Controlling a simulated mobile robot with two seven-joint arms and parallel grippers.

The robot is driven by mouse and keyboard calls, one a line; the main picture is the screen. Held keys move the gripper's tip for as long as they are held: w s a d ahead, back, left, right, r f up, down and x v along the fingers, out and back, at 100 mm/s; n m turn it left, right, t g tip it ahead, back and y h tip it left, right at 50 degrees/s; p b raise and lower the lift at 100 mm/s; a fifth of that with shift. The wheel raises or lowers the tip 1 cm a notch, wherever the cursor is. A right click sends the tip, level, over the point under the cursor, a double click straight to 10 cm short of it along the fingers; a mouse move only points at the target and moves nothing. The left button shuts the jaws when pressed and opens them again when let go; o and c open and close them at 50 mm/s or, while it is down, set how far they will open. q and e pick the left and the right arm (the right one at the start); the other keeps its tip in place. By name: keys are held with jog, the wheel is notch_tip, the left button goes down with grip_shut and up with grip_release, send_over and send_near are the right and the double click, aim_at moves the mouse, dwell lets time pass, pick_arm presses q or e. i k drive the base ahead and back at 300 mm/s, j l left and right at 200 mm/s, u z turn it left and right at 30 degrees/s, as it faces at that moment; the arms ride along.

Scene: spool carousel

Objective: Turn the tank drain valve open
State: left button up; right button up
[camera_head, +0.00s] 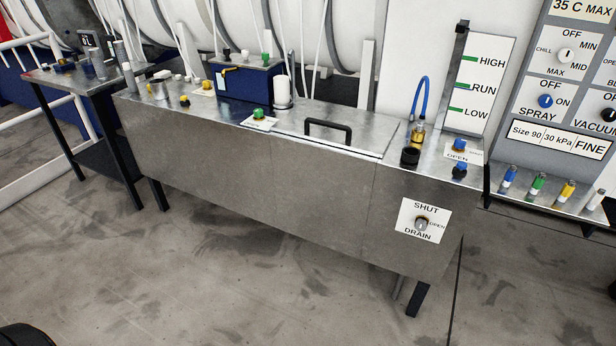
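The tank drain valve (421,223) is a small round metallic knob with a brownish rim. It sits on a white plate (408,233) on the front face of the steel tank (320,200), near its right end. The plate reads SHUT above the knob, OPEN to its right and DRAIN below. The knob is too small to tell exactly where its pointer stands. Neither of my grippers is in view. A dark rounded shape shows at the bottom left corner, and I cannot tell what it is.
The tank top carries a black handle (328,130), a blue box (246,84), green and blue knobs, and a blue hose (420,92). A side table (80,76) stands left. A control panel (567,75) with several coloured vials below is right. The floor in front is clear.

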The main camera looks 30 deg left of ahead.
aim_at(421, 225)
jog(key=i+j+z, duration=0.15)
jog(key=i+j, duration=0.25)
jog(key=i+j+z, duration=0.2)
jog(key=i+j, duration=0.15)
jog(key=j, duration=0.25)
